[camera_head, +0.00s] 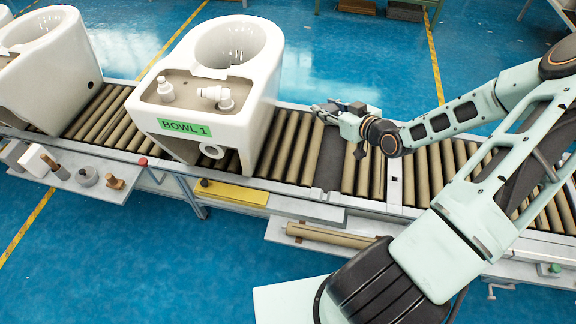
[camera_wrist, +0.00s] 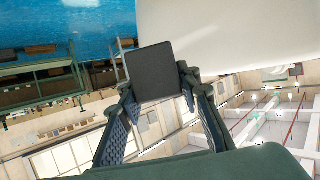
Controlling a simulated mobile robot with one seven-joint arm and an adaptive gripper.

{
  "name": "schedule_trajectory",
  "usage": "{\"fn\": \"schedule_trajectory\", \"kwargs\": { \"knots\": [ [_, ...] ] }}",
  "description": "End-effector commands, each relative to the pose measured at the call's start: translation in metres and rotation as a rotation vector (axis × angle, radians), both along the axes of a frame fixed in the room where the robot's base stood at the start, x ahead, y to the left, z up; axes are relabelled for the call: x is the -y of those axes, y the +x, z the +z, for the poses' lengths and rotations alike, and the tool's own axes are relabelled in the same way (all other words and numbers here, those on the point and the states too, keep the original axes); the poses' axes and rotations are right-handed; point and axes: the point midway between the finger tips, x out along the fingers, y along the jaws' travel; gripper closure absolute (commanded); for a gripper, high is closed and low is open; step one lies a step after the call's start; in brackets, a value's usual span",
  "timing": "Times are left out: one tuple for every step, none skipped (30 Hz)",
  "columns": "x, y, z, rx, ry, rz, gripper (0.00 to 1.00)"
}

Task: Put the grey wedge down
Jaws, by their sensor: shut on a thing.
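The grey wedge (camera_wrist: 152,72) shows in the wrist view as a dark grey block between my fingertips, with one flat face towards the camera. My gripper (camera_wrist: 156,92) is shut on it. In the head view my gripper (camera_head: 322,110) is held over the conveyor (camera_head: 290,142), just right of the white toilet bowl labelled BOWL 1 (camera_head: 262,88). The wedge is too small or hidden to make out clearly there. In the wrist view a large pale surface (camera_wrist: 235,35), likely the bowl, lies just beyond the wedge. I cannot tell whether they touch.
A second white bowl (camera_head: 45,75) stands farther left on the rollers. A dark flat strip (camera_head: 328,158) crosses the conveyor below my gripper. A yellow piece (camera_head: 234,193) and a brown roller (camera_head: 330,236) lie on front ledges. Small parts sit on a shelf (camera_head: 70,180) at left.

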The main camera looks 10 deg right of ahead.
Motion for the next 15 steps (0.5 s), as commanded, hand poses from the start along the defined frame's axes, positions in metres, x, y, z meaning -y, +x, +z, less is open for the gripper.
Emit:
{"fn": "schedule_trajectory", "kwargs": {
  "knots": [
    [0.012, 0.013, -0.022, 0.005, -0.009, 0.001, 1.00],
    [0.018, 0.019, -0.029, 0.005, -0.010, 0.001, 1.00],
    [0.026, 0.027, -0.036, 0.005, -0.010, 0.006, 1.00],
    [0.031, 0.032, -0.042, 0.006, -0.011, 0.012, 1.00],
    [0.037, 0.037, -0.048, 0.005, -0.012, 0.017, 1.00],
    [0.043, 0.044, -0.056, 0.004, -0.011, 0.028, 1.00],
    [0.047, 0.048, -0.062, 0.004, -0.011, 0.039, 1.00],
    [0.051, 0.053, -0.067, 0.004, -0.012, 0.050, 1.00],
    [0.056, 0.058, -0.075, 0.004, -0.011, 0.067, 1.00],
    [0.059, 0.062, -0.080, 0.003, -0.011, 0.082, 1.00],
    [0.061, 0.066, -0.085, 0.004, -0.010, 0.099, 1.00],
    [0.064, 0.070, -0.093, 0.003, -0.010, 0.123, 1.00],
    [0.066, 0.073, -0.098, 0.002, -0.011, 0.142, 1.00],
    [0.067, 0.076, -0.103, 0.002, -0.010, 0.163, 1.00],
    [0.069, 0.079, -0.110, 0.001, -0.009, 0.192, 1.00]
  ]
}}
